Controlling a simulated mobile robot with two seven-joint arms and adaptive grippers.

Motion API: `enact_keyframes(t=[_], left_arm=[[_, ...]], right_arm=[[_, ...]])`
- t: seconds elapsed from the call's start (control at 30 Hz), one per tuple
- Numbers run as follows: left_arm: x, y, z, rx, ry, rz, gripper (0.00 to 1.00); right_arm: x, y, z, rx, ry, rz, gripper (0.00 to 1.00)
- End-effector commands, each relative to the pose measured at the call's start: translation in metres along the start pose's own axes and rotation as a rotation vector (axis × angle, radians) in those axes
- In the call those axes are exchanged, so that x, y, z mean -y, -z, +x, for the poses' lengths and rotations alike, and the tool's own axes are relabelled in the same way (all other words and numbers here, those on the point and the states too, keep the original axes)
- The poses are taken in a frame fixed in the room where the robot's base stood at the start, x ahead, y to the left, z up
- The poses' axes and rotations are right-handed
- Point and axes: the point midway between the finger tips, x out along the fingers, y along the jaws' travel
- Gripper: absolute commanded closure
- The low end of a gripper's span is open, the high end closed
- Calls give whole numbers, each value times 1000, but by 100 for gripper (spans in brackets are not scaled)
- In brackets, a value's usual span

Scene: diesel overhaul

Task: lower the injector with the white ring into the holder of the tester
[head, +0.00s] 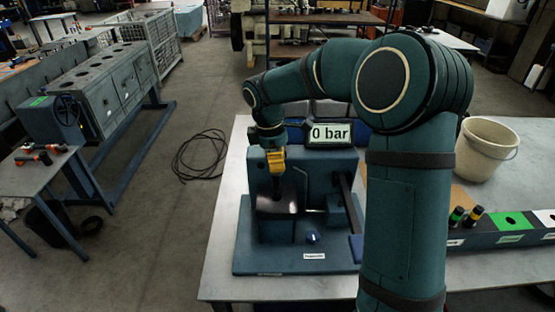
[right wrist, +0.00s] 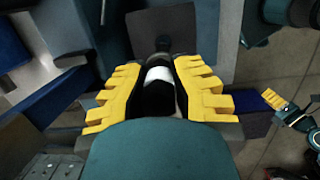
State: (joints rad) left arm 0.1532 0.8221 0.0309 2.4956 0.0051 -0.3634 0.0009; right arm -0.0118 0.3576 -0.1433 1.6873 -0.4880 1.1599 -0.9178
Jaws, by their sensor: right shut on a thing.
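My right gripper (head: 276,162) is over the tester (head: 335,170), pointing down. It is shut on the injector; in the right wrist view the injector (right wrist: 158,88), dark with a white ring, lies between the yellow fingers. In the head view its dark lower part (head: 276,184) hangs below the fingers, at the top of the tester's holder (head: 276,205). I cannot tell whether its tip is inside the holder. A small yellow toothed part at the right of the right wrist view looks like my left gripper (right wrist: 290,112); its opening is unclear.
The tester's display (head: 330,134) reads 0 bar. Two dark injectors with coloured bands (head: 465,217) stand in a rack (head: 490,238) at the right. A white bucket (head: 486,148) stands behind it. The table (head: 222,240) is bare left of the tester.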

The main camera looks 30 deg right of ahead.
Motion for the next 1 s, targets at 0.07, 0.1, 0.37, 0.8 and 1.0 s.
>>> enact_keyframes(t=[0.07, 0.1, 0.37, 0.8, 1.0], left_arm=[[1, 0, 2, 0, 0, 0, 53], [1, 0, 3, 0, 0, 0, 53], [2, -1, 6, 0, 0, 0, 53], [5, -2, 13, 0, 0, 0, 53], [6, -2, 15, 0, 0, 0, 53]], right_arm=[[0, 0, 3, 0, 0, 0, 100], [0, 1, 4, 0, 0, 0, 100], [0, 2, 13, 0, 0, 0, 100], [0, 4, 26, 0, 0, 0, 100], [0, 5, 31, 0, 0, 0, 100]])
